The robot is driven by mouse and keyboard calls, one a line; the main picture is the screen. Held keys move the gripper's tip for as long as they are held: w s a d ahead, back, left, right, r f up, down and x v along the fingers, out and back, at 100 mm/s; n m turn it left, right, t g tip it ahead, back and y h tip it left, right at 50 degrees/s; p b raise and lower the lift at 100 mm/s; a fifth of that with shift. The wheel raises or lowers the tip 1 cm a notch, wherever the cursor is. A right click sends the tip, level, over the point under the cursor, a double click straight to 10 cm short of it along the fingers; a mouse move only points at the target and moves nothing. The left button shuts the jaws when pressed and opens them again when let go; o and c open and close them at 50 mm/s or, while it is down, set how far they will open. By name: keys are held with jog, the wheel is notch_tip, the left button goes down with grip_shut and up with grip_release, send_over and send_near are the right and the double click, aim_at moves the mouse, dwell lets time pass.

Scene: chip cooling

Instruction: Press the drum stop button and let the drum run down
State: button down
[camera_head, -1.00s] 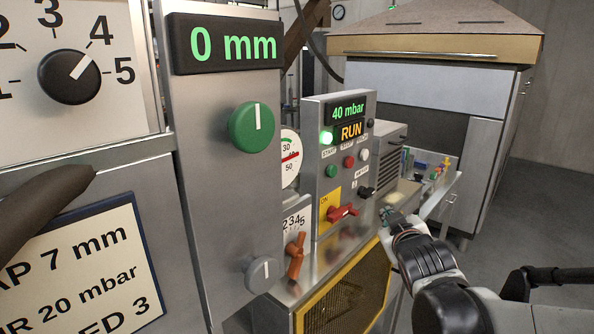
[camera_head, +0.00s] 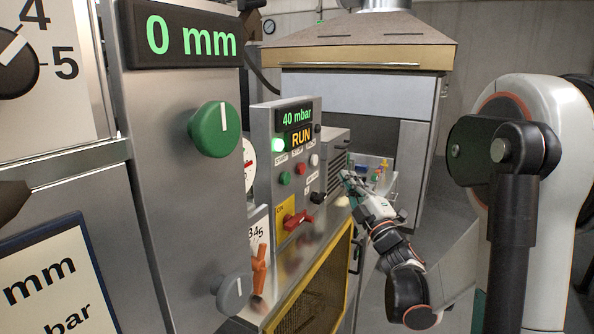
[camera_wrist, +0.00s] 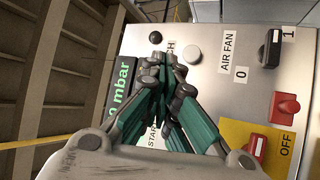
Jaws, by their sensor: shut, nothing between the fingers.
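The red button (camera_head: 300,168) sits between a green button (camera_head: 285,178) and a white button (camera_head: 314,160). My gripper (camera_head: 347,177) is right of the panel, apart from the buttons. In the wrist view my gripper (camera_wrist: 170,65) is shut and empty, pointing toward the panel face. Its fingers hide the red and green buttons there; the white button (camera_wrist: 192,55) shows beside the fingertips.
A large cabinet with a green knob (camera_head: 213,129) stands at left. A hooded unit (camera_head: 355,90) is behind.

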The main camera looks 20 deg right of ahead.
jog(key=shift+w+a, duration=0.1)
jog(key=w+a, duration=0.5)
jog(key=w, duration=0.1)
jog(key=shift+w+a, duration=0.15)
jog(key=shift+w, duration=0.25)
jog(key=shift+w, duration=0.1)
dwell(1.5)
jog(key=shift+w+a, duration=0.25)
jog(key=shift+w+a, duration=0.3)
jog(key=shift+w, duration=0.05)
dwell(1.0)
jog(key=shift+s+d, duration=0.55)
jog(key=shift+s, duration=0.15)
jog(key=shift+s+d+b, duration=0.2)
jog(key=shift+s+d, duration=0.6)
jog(key=shift+s, duration=0.2)
jog(key=shift+s+d+b, duration=0.2)
jog(key=shift+s+d, duration=0.55)
jog(key=shift+s, duration=0.25)
